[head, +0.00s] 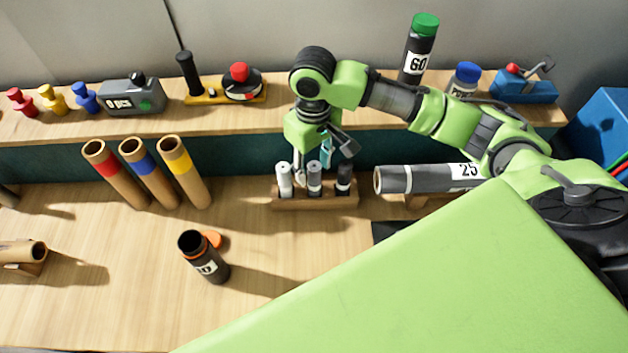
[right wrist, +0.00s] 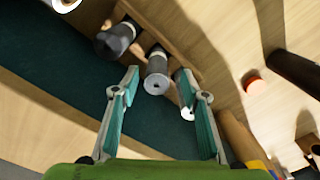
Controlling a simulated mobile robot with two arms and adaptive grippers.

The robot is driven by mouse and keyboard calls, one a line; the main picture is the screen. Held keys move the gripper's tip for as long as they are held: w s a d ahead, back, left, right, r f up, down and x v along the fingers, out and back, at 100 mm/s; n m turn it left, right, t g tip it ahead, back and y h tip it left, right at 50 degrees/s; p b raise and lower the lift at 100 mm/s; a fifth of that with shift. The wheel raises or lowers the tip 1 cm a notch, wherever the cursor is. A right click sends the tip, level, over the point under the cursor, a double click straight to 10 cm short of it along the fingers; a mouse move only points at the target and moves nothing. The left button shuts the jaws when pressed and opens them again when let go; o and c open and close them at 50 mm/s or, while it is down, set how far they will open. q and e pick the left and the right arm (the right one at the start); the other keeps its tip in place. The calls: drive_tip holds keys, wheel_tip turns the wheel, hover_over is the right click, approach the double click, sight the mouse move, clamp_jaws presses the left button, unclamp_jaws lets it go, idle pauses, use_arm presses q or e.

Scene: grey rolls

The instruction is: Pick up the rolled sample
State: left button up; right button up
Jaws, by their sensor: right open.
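Three small rolled samples stand in a wooden rack (head: 300,202) on the bench: a white one (head: 284,182) at left, a grey one (head: 314,180) in the middle and a dark one (head: 344,180) at right. My right gripper (head: 335,158) is open above the rack, pointing down. In the right wrist view its fingertips (right wrist: 160,82) are apart, with the grey roll (right wrist: 156,75) showing between and beyond them. The dark roll (right wrist: 115,40) is beyond the left finger. The white roll (right wrist: 186,110) is partly hidden by the right finger. My left gripper is not in view.
A large grey roll marked 25 (head: 425,179) lies right of the rack. Three brown tubes with red, blue and yellow bands (head: 147,172) lean at left. An open dark canister (head: 204,258) stands in front. A raised shelf (head: 230,118) runs behind the rack.

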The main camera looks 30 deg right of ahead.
sight(315, 179)
drive_tip(key=shift+f, duration=0.3)
drive_tip(key=f, duration=0.1)
drive_tip(key=f+p, duration=0.1)
drive_tip(key=f, duration=0.2)
drive_tip(key=shift+d+f, duration=0.1)
drive_tip(key=shift+d, duration=0.15)
drive_tip(key=shift+f, duration=0.35)
clamp_jaws()
